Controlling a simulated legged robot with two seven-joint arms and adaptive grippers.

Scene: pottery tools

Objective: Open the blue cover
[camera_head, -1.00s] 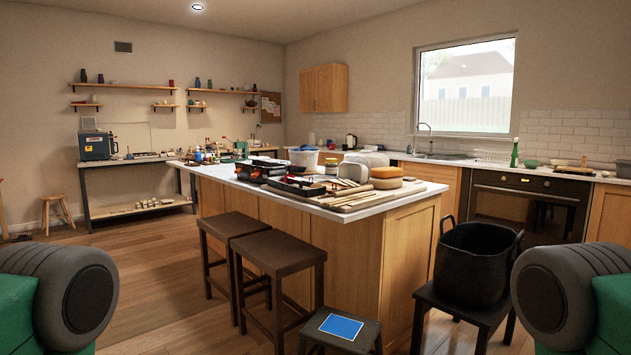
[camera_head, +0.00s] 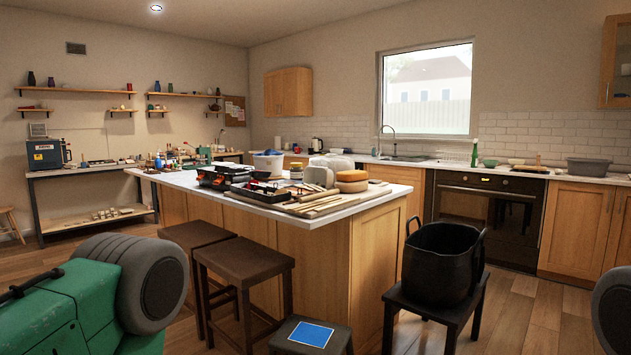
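A blue-grey box-shaped machine (camera_head: 47,155) with a yellow label stands on the side bench at the left. A flat blue square (camera_head: 311,334) lies on top of a low dark stool at the bottom. A white bucket (camera_head: 267,164) with some blue at its top stands on the island counter. I cannot tell which of these is the blue cover. Neither of my grippers shows. Green and grey parts of my own body (camera_head: 120,300) show at the lower left, with a grey part at the right edge.
The wooden island (camera_head: 300,240) with its tool-covered top fills the middle. Two brown stools (camera_head: 243,262) stand before it. A black pot (camera_head: 442,262) sits on a dark stool to the right. Bare floor shows at the left and lower right.

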